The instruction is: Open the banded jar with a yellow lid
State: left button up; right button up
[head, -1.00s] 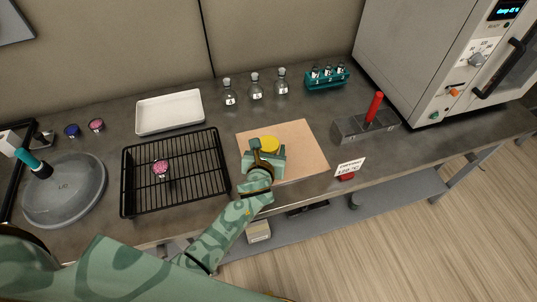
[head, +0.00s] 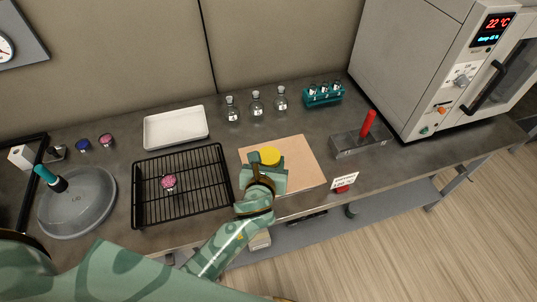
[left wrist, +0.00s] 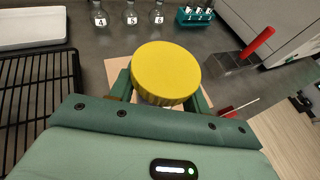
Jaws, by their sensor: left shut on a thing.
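A jar with a round yellow lid (head: 269,156) stands or is held over the pinkish-tan board (head: 306,163) in the middle of the bench. The lid fills the centre of the left wrist view (left wrist: 165,72), with its ribbed edge towards me. My left gripper (head: 266,170) is shut around the jar, with a green finger on each side of it. In the left wrist view the fingers show beside and partly under the lid. The jar's body and bands are hidden by the lid and the gripper. My right gripper is out of view.
Left of the board is a black wire rack (head: 200,198) with a small pink-topped item (head: 168,182). Behind are a white tray (head: 175,128), several flasks (head: 256,105) and a teal vial rack (head: 323,95). A grey block with a red handle (head: 368,123) stands right.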

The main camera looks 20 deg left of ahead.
pick_arm(q)
jog(key=d+p+v, duration=0.1)
jog(key=v, duration=0.7)
jog(key=shift+s+d, duration=0.15)
jog(key=shift+s, duration=0.15)
jog(key=o, duration=0.4)
jog(key=c, duration=0.7)
